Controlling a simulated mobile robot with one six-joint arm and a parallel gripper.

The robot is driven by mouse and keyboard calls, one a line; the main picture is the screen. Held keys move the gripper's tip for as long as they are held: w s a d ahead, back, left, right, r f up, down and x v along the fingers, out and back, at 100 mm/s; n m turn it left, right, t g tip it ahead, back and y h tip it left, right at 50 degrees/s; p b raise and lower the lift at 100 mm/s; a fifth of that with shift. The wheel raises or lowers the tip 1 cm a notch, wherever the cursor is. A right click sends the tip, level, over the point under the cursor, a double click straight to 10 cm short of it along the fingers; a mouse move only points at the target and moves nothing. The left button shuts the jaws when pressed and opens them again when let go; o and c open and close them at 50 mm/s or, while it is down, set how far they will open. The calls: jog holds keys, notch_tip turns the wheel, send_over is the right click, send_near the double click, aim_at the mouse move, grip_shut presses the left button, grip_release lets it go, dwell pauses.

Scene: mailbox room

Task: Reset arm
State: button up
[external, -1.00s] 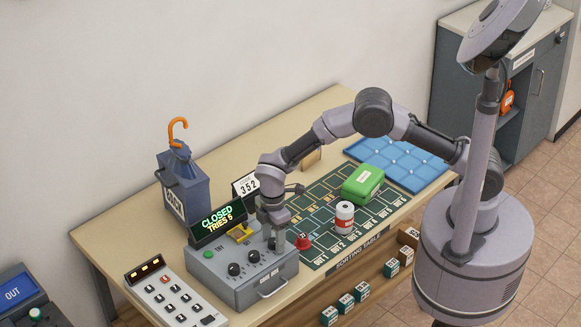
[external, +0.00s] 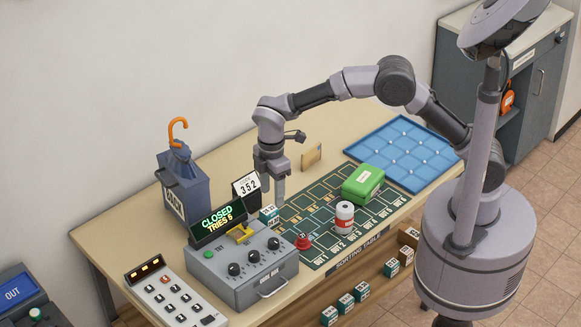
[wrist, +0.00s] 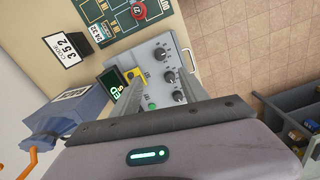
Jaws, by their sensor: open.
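My gripper (external: 271,192) hangs in the air above the table, behind the grey control box, with its fingers pointing down. It is open and I see nothing held in it. The control box (external: 225,272) has three dark knobs, a green button and a yellow part on top. Its display (external: 218,219) reads CLOSED and a TRIES line. In the wrist view the box (wrist: 160,65) lies ahead of my fingers, which cover part of it.

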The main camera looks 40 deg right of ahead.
jog(key=s+d+r+m+t+y+b, duration=0.1)
jog(key=s+d+r+m+b, duration=0.2)
jog(key=d, duration=0.5)
jog(key=s+d+r+m+t+b, duration=0.1)
jog(key=s+d+m+b, duration=0.1)
jog(key=d+m+b, duration=0.45)
jog(key=s+d+r+m+t+y+b, duration=0.1)
jog(key=s+d+r+m+b, duration=0.15)
jog(key=d, duration=0.65)
jog(key=s+d+f+m+t+b, duration=0.2)
jog(key=s+d+f+m+b, duration=0.3)
jog(key=s, duration=0.7)
jog(key=d+f+m, duration=0.2)
jog(key=d+m, duration=0.1)
jog(key=shift+s+f+t, duration=0.15)
jog(key=shift+s+t, duration=0.15)
jog(key=shift+t, duration=0.1)
